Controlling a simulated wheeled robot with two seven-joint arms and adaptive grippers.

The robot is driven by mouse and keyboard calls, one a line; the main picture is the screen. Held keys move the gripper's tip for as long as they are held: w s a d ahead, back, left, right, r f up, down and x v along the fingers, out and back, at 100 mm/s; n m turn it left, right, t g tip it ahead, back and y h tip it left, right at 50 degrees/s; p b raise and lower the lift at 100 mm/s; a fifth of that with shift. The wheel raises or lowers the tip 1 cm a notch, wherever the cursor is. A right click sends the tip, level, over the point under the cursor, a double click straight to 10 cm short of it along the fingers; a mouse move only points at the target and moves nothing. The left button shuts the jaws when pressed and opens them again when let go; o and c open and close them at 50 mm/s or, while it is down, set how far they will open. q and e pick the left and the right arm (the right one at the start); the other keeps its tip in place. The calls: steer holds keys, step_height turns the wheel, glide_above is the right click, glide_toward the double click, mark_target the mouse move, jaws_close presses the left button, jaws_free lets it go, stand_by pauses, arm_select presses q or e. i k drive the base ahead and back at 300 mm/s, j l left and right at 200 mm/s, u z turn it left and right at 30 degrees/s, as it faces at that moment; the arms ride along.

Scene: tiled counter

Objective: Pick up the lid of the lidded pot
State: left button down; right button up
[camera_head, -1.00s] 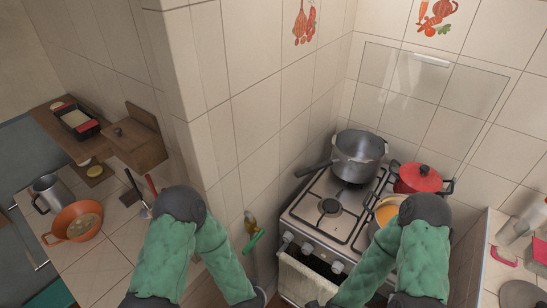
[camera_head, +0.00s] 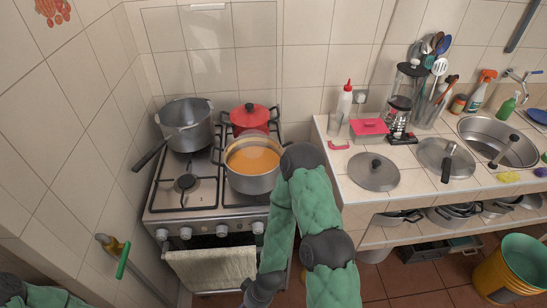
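The lidded pot is the small red pot (camera_head: 250,119) at the back right of the stove in the head view. Its red lid (camera_head: 249,110) sits on it with a dark knob on top. The silver pot in front hides part of its lower side. My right arm rises from the bottom middle, bends near the silver pot and runs back down. It is well in front of the red pot. Only dark joints show at its lower end; no fingers are visible. Only a bit of my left arm's green sleeve shows at the bottom left, without its gripper.
A silver pot (camera_head: 252,178) with orange contents stands in front of the red pot. A grey long-handled pot (camera_head: 186,124) stands to its left. Loose lids (camera_head: 373,172) and a red-lidded box (camera_head: 370,129) lie on the counter to the right. Tiled walls close off the back and left.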

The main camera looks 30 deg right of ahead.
mark_target(374, 172)
steer(key=z, duration=0.95)
steer(key=i+j, duration=0.05)
steer(key=j, duration=0.05)
